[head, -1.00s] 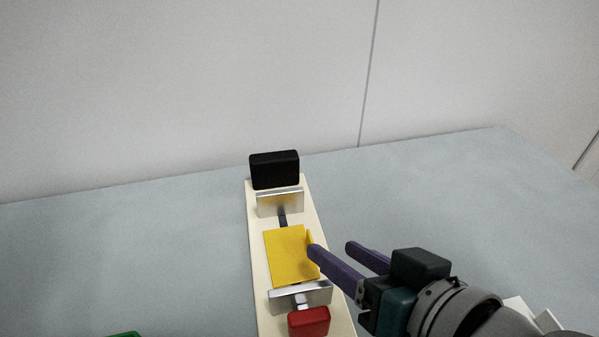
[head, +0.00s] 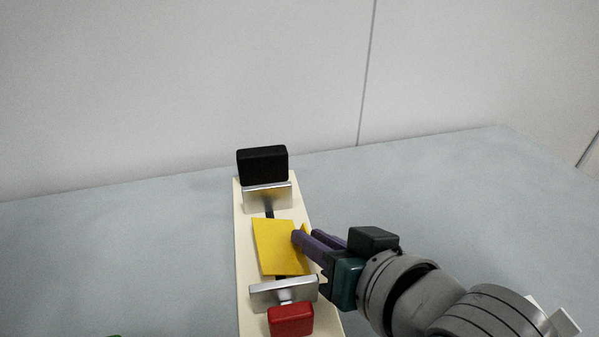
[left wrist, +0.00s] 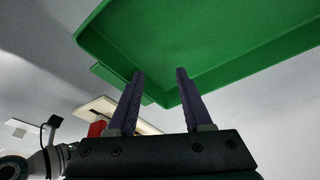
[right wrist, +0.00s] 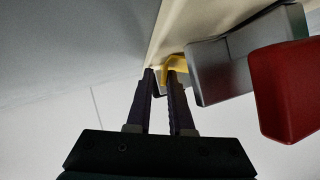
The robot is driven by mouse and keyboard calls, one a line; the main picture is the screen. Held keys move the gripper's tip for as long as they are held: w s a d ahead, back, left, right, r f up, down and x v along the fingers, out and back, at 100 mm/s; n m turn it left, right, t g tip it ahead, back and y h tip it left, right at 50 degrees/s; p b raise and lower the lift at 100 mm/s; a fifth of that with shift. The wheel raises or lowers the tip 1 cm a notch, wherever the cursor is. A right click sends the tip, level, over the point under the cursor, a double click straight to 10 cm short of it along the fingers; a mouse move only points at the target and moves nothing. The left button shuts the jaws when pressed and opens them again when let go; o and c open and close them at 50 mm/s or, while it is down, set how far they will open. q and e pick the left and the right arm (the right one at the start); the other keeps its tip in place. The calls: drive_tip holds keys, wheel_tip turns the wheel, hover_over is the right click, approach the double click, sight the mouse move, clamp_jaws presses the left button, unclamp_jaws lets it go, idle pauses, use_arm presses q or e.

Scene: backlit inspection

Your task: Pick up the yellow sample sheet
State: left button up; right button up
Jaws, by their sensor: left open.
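The yellow sample sheet (head: 277,248) lies over the cream board (head: 245,235), between two metal plates, and looks tilted. It has a small upright tab on its right side. My right gripper (head: 304,238) comes in from the right, its fingers close together around this tab. In the right wrist view a bit of yellow sheet (right wrist: 175,68) shows at the fingertips; the fingers hide part of it.
A black block (head: 262,165) stands at the board's far end and a red block (head: 291,320) at its near end. Metal plates (head: 267,197) and (head: 283,293) stand beside the sheet's far and near edges.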

drive_tip(key=shift+s+f, duration=0.15)
clamp_jaws()
drive_tip(key=shift+r, duration=0.2)
